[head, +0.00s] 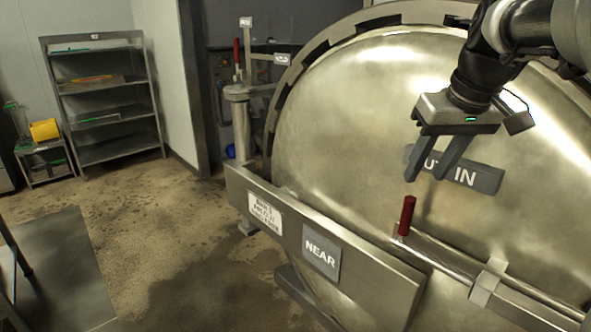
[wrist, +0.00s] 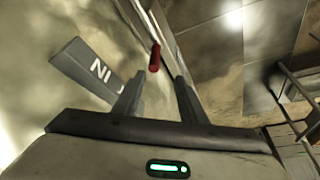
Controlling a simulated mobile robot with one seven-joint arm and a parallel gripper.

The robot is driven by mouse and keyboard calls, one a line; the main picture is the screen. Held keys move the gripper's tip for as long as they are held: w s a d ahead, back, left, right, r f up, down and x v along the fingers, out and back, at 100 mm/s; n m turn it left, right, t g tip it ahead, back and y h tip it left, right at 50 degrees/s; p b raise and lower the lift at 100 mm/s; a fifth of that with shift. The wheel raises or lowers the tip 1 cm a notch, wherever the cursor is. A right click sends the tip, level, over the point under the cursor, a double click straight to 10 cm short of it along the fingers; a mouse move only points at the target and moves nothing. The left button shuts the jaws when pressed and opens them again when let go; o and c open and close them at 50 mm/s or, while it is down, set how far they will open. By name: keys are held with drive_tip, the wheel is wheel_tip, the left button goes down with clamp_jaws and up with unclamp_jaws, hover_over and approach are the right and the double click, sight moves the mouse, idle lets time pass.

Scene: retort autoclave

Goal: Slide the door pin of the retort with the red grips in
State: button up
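The large steel retort door (head: 345,120) fills the right of the head view. A steel door pin (head: 445,256) lies along its front, with an upright red grip (head: 407,214) at its left end. The red grip also shows in the wrist view (wrist: 154,58), beyond my fingertips. My gripper (head: 427,175) is open and empty, above and slightly right of the red grip, apart from it. In the wrist view its two fingers (wrist: 159,84) stand apart. An OUT/IN sign (head: 480,178) on the door is partly hidden by my fingers.
A steel beam with a NEAR plate (head: 321,251) crosses in front of the door. A second red grip (head: 237,52) stands on a post farther back. A shelf rack (head: 105,88) and a small stand with a yellow item (head: 44,130) are at left. Floor between is open.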

sight(404, 218)
drive_tip(key=x, duration=0.6)
drive_tip(key=d+b+x, duration=0.1)
drive_tip(key=x, duration=0.5)
drive_tip(key=b+x, duration=0.1)
drive_tip(key=x, duration=0.4)
drive_tip(key=shift+w+d+f, duration=0.2)
drive_tip(key=shift+w+f, duration=0.15)
clamp_jaws()
drive_tip(key=shift+s+d, duration=0.1)
